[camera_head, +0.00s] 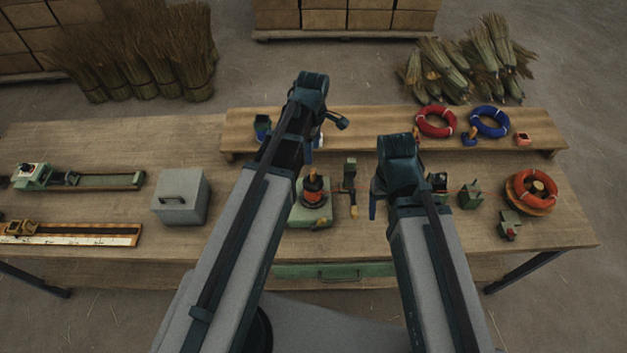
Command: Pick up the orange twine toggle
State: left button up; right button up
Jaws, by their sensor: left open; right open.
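An orange-red coil of twine (522,195) sits on a round wooden base at the right of the bench. A thin orange strand runs left from it, past a small green block (470,195), towards my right gripper (390,200). I cannot make out the toggle for certain; the strand's left end is lost near a small dark piece (437,182) beside my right arm. My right gripper is open over the bench, partly hidden by its own wrist. My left gripper (325,138) is open at the raised shelf, and my arm hides part of it.
The raised shelf (240,130) bears red (436,107) and blue (489,108) coils. A green-based machine (309,214) with an orange-and-black top stands between my arms. A grey box (181,197) is at left. The bench between box and shelf is clear.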

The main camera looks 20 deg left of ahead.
aim_at(313, 171)
pick_arm(q)
notch_tip(313, 171, down, 6)
jog(key=b, duration=0.4)
jog(key=shift+r+b, duration=0.15)
jog(key=shift+b, duration=0.15)
notch_tip(313, 171, down, 5)
jog(key=b, duration=0.5)
jog(key=shift+s+d, duration=0.1)
jog(key=shift+s, duration=0.05)
grip_shut()
